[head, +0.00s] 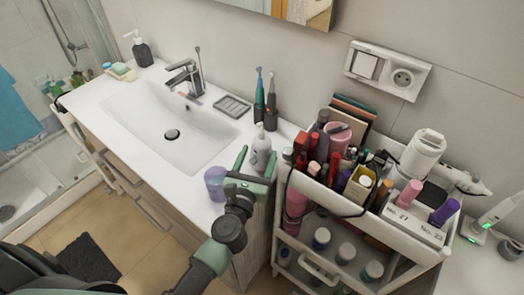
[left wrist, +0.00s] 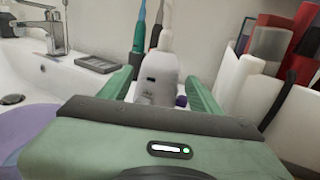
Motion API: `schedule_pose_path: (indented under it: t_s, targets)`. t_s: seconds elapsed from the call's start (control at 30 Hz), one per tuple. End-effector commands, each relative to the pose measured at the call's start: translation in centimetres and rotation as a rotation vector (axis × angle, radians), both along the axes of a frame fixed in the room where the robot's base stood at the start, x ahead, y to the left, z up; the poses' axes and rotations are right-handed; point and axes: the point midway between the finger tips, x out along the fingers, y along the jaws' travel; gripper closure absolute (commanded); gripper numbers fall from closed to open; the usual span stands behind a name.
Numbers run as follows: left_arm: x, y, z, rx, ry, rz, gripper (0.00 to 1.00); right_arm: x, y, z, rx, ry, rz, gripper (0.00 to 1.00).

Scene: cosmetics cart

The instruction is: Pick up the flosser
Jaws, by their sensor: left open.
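The flosser (head: 260,148), a white bottle-shaped device with a narrow top, stands upright on the white counter to the right of the sink. In the left wrist view the flosser (left wrist: 158,78) shows a small dark mark on its front. My left gripper (head: 256,159) is open, its two green fingers pointing at the flosser from the front. In the left wrist view the flosser appears between the fingers of the gripper (left wrist: 160,80); whether they touch it I cannot tell. The flosser's base is partly hidden by the gripper. My right gripper is not in view.
A purple-lidded container (head: 214,183) stands just left of the gripper. Toothbrushes in a dark holder (head: 270,119) stand behind the flosser. A crowded white cosmetics cart (head: 320,206) is close on the right. A grey soap dish (head: 232,106) lies beside the sink (head: 160,122).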

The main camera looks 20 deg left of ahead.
Motion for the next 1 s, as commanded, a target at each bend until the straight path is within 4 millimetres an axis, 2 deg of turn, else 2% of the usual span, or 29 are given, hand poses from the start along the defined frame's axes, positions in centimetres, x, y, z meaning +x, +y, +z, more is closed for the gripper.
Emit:
schedule_pose_path:
  t_s: [0.03,0.17,0.4,0.6,0.87,1.0]
  targets:
    - [0.8,0.0,0.2,0.002,-0.001,0.000,0.37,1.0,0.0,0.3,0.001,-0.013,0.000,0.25]
    - [1.9,0.1,0.1,0.001,0.000,-0.001,0.37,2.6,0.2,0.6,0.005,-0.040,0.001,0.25]
    - [2.0,0.1,-0.1,0.002,0.001,-0.001,0.37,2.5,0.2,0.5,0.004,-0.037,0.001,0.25]
    - [2.0,0.1,-0.1,0.002,0.000,-0.001,0.92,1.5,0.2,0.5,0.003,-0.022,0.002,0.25]
    - [2.0,0.1,0.2,0.002,-0.002,-0.001,0.93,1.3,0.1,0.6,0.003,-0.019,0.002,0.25]
    - [2.0,0.1,1.1,0.001,-0.003,-0.001,0.93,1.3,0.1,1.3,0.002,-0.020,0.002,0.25]
